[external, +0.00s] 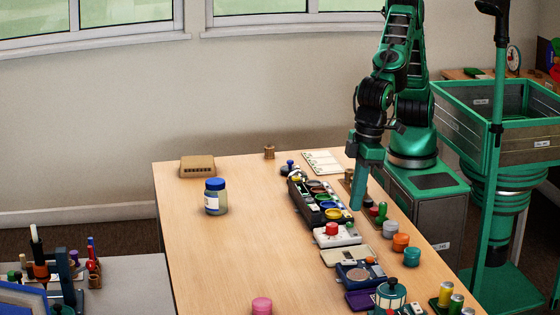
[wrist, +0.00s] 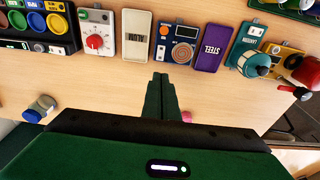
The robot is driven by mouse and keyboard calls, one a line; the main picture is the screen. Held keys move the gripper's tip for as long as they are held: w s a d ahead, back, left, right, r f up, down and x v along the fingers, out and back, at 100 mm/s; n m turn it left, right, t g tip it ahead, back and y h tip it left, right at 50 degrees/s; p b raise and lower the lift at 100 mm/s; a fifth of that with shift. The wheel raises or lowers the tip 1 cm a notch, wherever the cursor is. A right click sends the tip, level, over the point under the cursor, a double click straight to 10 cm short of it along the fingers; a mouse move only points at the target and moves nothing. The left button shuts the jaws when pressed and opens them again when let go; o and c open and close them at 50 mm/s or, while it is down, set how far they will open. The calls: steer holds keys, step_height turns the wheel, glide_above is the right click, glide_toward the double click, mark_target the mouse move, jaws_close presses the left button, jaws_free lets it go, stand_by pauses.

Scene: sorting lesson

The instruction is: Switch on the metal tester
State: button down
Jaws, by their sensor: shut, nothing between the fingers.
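A dark blue box with a round copper-coloured coil, which looks like the metal tester (wrist: 175,42), lies between a beige plate (wrist: 136,36) and a purple plate marked STEEL (wrist: 212,47) in the wrist view. A small orange part shows on its left side; whether it is on I cannot tell. The tester (external: 347,281) also shows in the external view, near the table's right side. My gripper (wrist: 160,78) is shut and empty, its fingertips just below the tester in the wrist view. In the external view my gripper (external: 357,207) hangs over the table, pointing down.
A white box with a red knob (external: 332,229) and a black tray of coloured cups (external: 309,194) stand behind the tester. A teal lantern (wrist: 250,61) lies beyond the purple plate. Several small jars line the right edge. The table's left half is mostly clear around a blue-lidded jar (external: 215,198).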

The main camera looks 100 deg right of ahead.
mark_target(344, 261)
steer(key=f, duration=0.4)
steer(key=w+f, duration=0.1)
steer(key=f, duration=0.4)
steer(key=w+f, duration=0.1)
steer(key=f, duration=0.4)
steer(key=shift+w+d+f, duration=0.1)
steer(key=shift+w+f, duration=0.05)
steer(key=shift+g, duration=0.3)
steer(key=shift+s, duration=0.2)
